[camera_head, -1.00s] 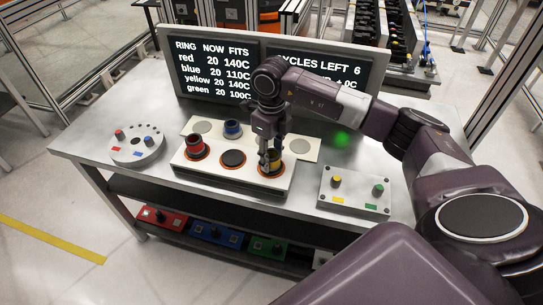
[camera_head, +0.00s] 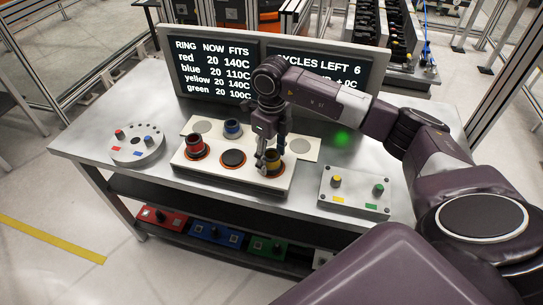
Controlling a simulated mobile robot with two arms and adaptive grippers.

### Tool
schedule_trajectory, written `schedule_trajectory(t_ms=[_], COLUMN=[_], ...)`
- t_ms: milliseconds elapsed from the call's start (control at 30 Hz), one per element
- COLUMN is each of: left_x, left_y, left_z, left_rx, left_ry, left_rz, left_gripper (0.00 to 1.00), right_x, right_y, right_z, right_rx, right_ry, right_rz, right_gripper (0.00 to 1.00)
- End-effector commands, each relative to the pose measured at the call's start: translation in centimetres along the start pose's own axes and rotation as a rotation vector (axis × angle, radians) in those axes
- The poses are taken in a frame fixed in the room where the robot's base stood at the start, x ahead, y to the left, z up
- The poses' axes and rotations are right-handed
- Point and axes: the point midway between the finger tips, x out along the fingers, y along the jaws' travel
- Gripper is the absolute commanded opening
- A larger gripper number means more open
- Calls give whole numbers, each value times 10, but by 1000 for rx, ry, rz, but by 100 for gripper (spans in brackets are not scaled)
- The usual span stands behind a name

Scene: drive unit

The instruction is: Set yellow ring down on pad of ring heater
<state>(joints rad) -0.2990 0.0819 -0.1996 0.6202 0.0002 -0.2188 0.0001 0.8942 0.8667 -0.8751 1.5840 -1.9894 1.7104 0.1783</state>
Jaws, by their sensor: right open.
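The ring heater (camera_head: 213,174) is a white block with three dark, orange-rimmed pads. The yellow ring (camera_head: 273,157) looks dark and brownish and stands upright on the right pad, partly hidden by a finger. My right gripper (camera_head: 267,161) points down at this ring, open, with its fingertips close to the ring's wall. I cannot tell whether they touch it. A red ring (camera_head: 195,146) stands on the left pad. The middle pad (camera_head: 232,158) is bare. My left gripper is out of view.
A blue ring (camera_head: 232,128) stands on the white plate behind the heater. A round fixture with knobs (camera_head: 137,146) is at left, a button box (camera_head: 354,190) at right. A display board (camera_head: 215,72) stands behind, listing rings and temperatures. Coloured boxes lie on the lower shelf.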

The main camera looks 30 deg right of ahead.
Motion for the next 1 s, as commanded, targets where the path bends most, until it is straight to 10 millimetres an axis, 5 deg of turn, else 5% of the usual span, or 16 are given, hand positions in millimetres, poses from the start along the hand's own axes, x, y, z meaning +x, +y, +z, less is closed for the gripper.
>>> schedule_trajectory(t_ms=[600,1000], left_x=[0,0], left_y=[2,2], left_z=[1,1], left_rx=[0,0], left_ry=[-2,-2], left_rz=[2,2], left_gripper=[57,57], right_x=[-106,-120], right_y=[0,0], right_z=[1,0], right_rx=[0,0], right_ry=[-5,-2], right_rz=[-1,0], right_gripper=[57,57])
